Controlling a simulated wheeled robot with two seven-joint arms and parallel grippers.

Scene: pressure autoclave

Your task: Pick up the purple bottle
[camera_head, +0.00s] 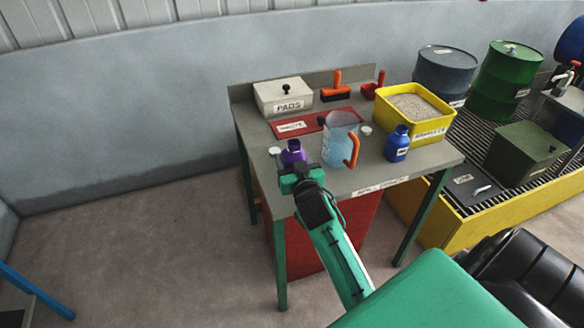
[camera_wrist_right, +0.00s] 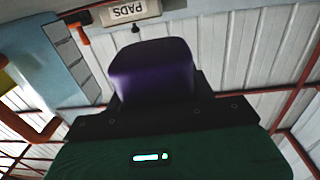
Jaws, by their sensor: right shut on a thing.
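The purple bottle (camera_head: 292,152) is at the left front of the grey table (camera_head: 385,160). My right gripper (camera_head: 296,170) reaches it from the front and is shut on it. In the right wrist view the purple bottle (camera_wrist_right: 155,72) fills the space at the dark jaws (camera_wrist_right: 160,108), which hide its lower part. I cannot tell whether the bottle touches the table top. My left gripper is not in view.
A clear jug (camera_head: 338,143) with an orange handle stands just right of the bottle, and a blue bottle (camera_head: 397,145) farther right. Behind are a white PADS box (camera_head: 283,97), a red mat (camera_head: 290,127) and a yellow bin (camera_head: 430,128). A white disc (camera_head: 275,150) lies close left.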

